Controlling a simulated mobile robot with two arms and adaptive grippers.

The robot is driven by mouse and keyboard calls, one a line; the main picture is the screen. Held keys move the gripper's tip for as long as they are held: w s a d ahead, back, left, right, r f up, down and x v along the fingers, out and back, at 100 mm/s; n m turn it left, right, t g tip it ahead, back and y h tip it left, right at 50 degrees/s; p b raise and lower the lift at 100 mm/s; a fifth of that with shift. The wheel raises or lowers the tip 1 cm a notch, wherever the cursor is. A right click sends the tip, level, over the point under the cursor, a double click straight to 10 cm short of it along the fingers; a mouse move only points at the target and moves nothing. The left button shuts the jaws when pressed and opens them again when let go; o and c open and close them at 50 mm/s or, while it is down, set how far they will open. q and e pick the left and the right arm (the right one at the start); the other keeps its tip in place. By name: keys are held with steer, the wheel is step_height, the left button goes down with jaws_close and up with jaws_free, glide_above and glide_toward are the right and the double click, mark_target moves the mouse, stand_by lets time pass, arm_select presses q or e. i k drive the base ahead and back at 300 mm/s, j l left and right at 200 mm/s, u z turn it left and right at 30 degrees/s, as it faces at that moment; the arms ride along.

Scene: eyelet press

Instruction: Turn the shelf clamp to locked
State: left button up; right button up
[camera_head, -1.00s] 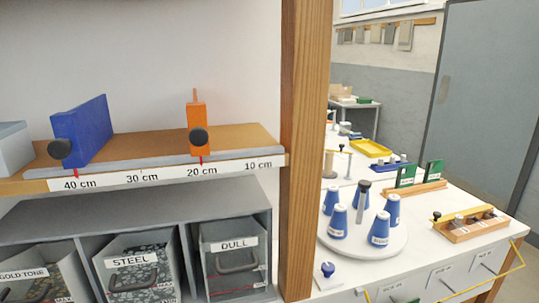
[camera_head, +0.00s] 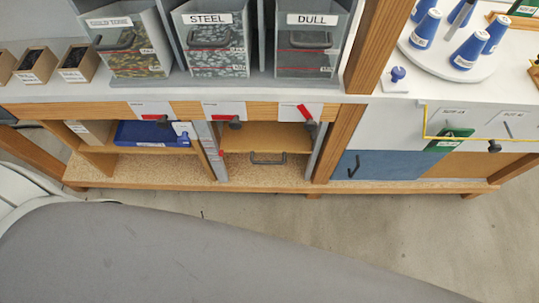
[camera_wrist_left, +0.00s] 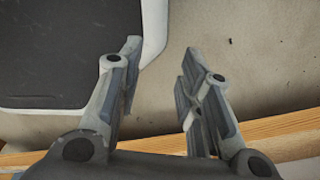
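Three dark knobs with red pointers sit on white cards along the wooden front rail in the head view: a left knob (camera_head: 163,122), a middle knob (camera_head: 235,122) and a right knob (camera_head: 311,124). The left and middle pointers lie about level; the right one is tilted. The cards' print is too small to read, so I cannot tell which knob is the shelf clamp. My left gripper (camera_wrist_left: 162,48) is open and empty in the left wrist view, above the floor near a wooden edge. Neither gripper shows in the head view.
Below the rail are a blue tray (camera_head: 152,134), a wooden shelf (camera_head: 265,136) with a handle (camera_head: 268,160) below it, and a blue panel (camera_head: 378,165). Bins including the STEEL bin (camera_head: 215,45) stand above. The floor (camera_head: 400,225) in front is clear.

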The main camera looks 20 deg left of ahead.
mark_target(183, 139)
steer(key=u, duration=1.35)
